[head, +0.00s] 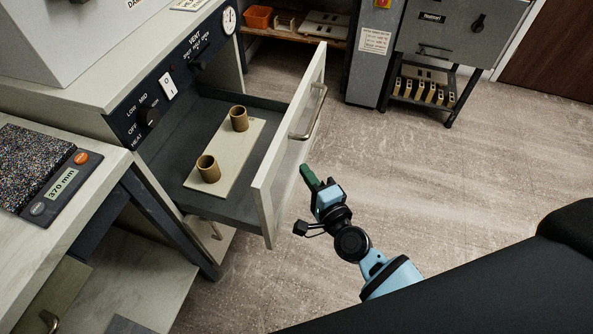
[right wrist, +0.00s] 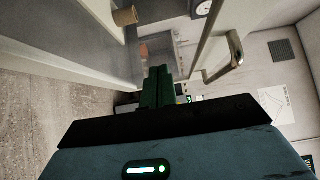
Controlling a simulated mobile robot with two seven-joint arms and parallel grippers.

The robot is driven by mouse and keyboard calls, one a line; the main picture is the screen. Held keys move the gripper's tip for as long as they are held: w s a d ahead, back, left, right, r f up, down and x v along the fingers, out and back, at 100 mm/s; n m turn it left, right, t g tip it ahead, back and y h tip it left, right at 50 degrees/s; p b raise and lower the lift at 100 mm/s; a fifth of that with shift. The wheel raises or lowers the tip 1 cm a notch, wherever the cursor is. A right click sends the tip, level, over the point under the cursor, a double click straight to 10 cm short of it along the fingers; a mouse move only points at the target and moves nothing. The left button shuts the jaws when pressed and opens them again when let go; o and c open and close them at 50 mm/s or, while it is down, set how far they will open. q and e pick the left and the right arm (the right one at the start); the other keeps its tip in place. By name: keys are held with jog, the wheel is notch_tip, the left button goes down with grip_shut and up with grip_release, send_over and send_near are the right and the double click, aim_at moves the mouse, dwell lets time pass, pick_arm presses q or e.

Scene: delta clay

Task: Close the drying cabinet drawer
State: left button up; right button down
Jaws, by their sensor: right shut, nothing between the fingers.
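The drying cabinet drawer (head: 287,150) is pulled well out of the cabinet (head: 122,112), in the head view. Its pale front panel carries a metal bar handle (head: 311,113), which also shows in the right wrist view (right wrist: 226,64). Inside the drawer lies a pale board (head: 232,163) with two brown clay cylinders, one nearer (head: 208,169) and one farther (head: 239,119). My right gripper (head: 309,176) has green fingers, shut and empty, just outside the drawer front, below the handle in the picture and apart from it. My left gripper is out of view.
A grey machine on a stand (head: 441,40) and a shelf with an orange bin (head: 258,17) are at the back. The floor right of the drawer is clear.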

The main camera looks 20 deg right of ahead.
jog(key=shift+w+a, duration=0.4)
jog(key=shift+a, duration=0.2)
jog(key=shift+w+a, duration=0.35)
jog(key=shift+a, duration=0.25)
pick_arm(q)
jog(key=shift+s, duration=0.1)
